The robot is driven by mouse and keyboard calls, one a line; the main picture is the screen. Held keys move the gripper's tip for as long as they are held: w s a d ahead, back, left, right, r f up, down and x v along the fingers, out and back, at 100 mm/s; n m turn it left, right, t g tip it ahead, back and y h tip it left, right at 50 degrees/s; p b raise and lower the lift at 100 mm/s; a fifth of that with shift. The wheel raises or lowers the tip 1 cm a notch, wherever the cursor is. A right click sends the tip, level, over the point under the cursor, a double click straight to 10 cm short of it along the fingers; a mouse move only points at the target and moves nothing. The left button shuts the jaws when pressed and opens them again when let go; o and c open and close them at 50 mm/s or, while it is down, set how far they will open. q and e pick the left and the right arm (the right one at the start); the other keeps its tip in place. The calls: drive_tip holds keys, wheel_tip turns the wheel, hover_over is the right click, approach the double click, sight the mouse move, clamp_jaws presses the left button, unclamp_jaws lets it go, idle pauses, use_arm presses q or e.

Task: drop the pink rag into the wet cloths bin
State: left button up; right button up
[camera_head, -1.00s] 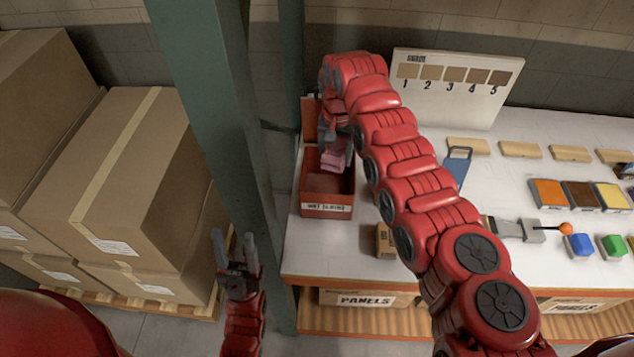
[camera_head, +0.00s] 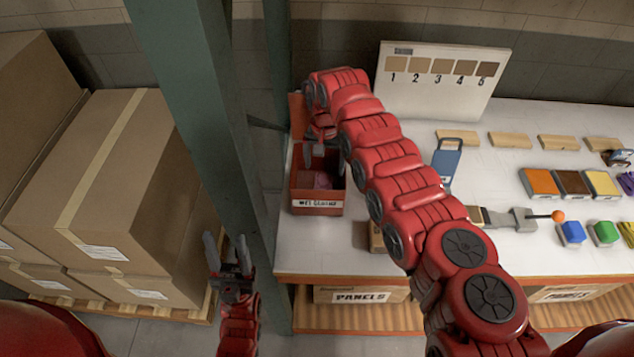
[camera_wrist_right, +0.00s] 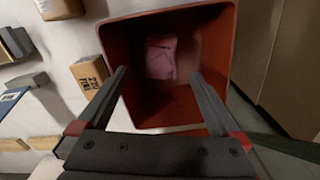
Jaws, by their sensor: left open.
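The pink rag (camera_wrist_right: 160,57) lies on the bottom of the red wet cloths bin (camera_wrist_right: 225,50), as the right wrist view shows. My left gripper (camera_head: 227,245) is open and empty, left of the table's front edge.
A green post (camera_head: 200,110) stands between the table and the cardboard boxes (camera_head: 120,180). A small brown box (camera_head: 377,238) is right of the bin. A sample board (camera_head: 440,85) stands at the back. Colour blocks and tools lie on the right.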

wheel_tip(320, 180, up, 17)
drive_tip(key=shift+r, duration=0.2)
idle(0.6)
drive_tip(key=shift+s+f, duration=0.1)
drive_tip(key=shift+f, duration=0.05)
idle(0.3)
